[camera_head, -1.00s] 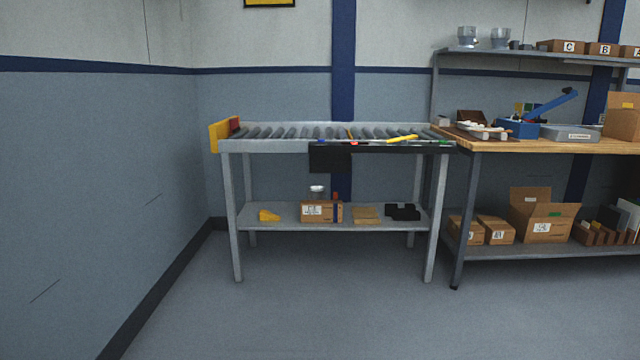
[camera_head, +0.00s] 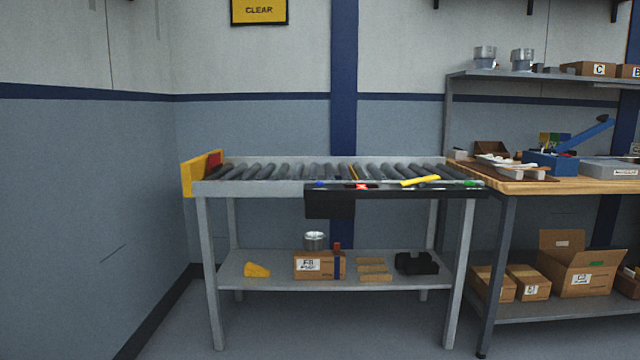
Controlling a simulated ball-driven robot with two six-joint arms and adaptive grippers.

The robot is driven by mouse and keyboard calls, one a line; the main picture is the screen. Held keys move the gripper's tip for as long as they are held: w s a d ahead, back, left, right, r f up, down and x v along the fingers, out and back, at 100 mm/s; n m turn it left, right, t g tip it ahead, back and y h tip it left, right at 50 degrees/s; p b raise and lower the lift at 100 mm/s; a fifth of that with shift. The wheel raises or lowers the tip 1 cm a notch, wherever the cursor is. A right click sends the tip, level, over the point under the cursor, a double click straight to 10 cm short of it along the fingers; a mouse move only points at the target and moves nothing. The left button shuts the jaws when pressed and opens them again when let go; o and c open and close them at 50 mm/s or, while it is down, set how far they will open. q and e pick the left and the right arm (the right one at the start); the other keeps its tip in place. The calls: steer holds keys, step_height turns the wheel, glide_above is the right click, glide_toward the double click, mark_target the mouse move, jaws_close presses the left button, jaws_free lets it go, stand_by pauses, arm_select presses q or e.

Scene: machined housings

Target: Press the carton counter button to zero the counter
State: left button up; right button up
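A roller conveyor table (camera_head: 250,188) stands ahead of me. A black panel strip (camera_head: 400,191) runs along its front edge. On the strip I see a small blue item (camera_head: 320,185), a lit red display or button (camera_head: 361,186), a yellow bar-shaped item (camera_head: 420,181) and a green item (camera_head: 471,184) at the right end. I cannot tell which of these is the carton counter button; they are too small to read. A black box (camera_head: 330,205) hangs below the strip. Neither of my grippers is in view.
A yellow end stop (camera_head: 201,173) closes the conveyor's left end. Its lower shelf (camera_head: 300,284) holds a carton (camera_head: 319,266) and several loose items. A wooden workbench (camera_head: 560,184) adjoins on the right, with a blue lever tool (camera_head: 553,161). The floor in front is clear.

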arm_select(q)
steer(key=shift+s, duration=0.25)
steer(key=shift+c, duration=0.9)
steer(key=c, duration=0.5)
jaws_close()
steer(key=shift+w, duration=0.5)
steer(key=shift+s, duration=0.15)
